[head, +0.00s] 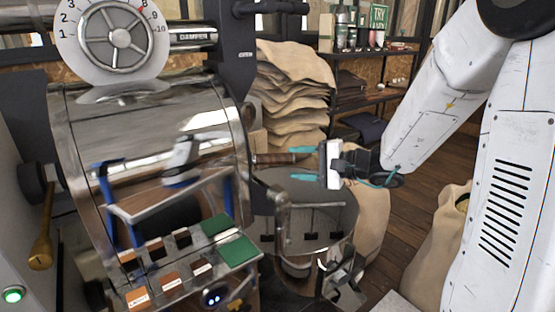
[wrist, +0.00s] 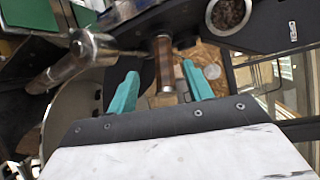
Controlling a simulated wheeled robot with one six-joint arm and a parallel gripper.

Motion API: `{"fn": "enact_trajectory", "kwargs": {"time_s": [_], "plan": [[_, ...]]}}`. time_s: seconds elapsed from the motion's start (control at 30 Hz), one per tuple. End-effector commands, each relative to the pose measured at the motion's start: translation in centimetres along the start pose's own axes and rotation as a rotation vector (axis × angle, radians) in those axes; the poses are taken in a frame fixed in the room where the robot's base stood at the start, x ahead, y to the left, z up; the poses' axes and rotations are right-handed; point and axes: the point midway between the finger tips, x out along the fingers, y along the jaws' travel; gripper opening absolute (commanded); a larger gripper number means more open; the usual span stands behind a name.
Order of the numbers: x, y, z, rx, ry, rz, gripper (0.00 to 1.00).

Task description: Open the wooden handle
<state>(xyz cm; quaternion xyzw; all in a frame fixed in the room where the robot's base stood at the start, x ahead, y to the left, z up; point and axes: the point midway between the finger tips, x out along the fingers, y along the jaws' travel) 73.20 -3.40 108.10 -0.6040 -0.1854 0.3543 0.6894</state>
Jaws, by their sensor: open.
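The brown wooden handle (head: 274,159) sticks out sideways from the front of the shiny metal roaster (head: 150,120). In the wrist view the wooden handle (wrist: 165,64) lies between the two teal fingers, with a gap visible on each side. My gripper (head: 290,163) comes from the right with its fingers around the handle's end; in the wrist view my gripper (wrist: 160,68) is open. Whether a finger touches the handle cannot be told. The handle's mount at the roaster is partly hidden in the head view.
A round metal cooling tray (head: 335,215) sits below my gripper. A bent metal lever (head: 282,205) stands close under the handle. Stacked sacks (head: 290,90) are behind. A tray of small sample cards (head: 170,290) is at the lower left. Open wooden floor (head: 415,205) lies to the right.

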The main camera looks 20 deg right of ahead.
Motion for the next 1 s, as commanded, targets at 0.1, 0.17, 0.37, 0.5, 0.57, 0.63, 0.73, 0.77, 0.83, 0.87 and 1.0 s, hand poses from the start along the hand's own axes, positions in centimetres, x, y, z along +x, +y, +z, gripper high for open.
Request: {"fn": "enact_trajectory", "kwargs": {"time_s": [0.1,0.17,0.37,0.5,0.57,0.63,0.73,0.77,0.83,0.87,1.0], "plan": [[0.0,0.2,-2.0,0.021,0.053,-0.036,0.51],[0.4,0.2,-2.3,0.024,0.061,-0.043,0.51],[3.4,0.0,-2.4,0.025,0.059,-0.044,0.51],[5.6,-0.1,-2.5,0.024,0.059,-0.042,0.51],[6.4,-0.1,-2.6,0.024,0.059,-0.044,0.51],[7.0,-0.1,-2.6,0.025,0.059,-0.043,0.51],[7.5,-0.2,-2.7,0.025,0.061,-0.043,0.51],[7.6,-0.2,-2.7,0.025,0.061,-0.043,0.51],[7.7,-0.2,-2.7,0.025,0.061,-0.044,0.51],[7.7,-0.2,-2.7,0.025,0.061,-0.044,0.51],[7.7,-0.2,-2.7,0.025,0.061,-0.043,0.51]]}}
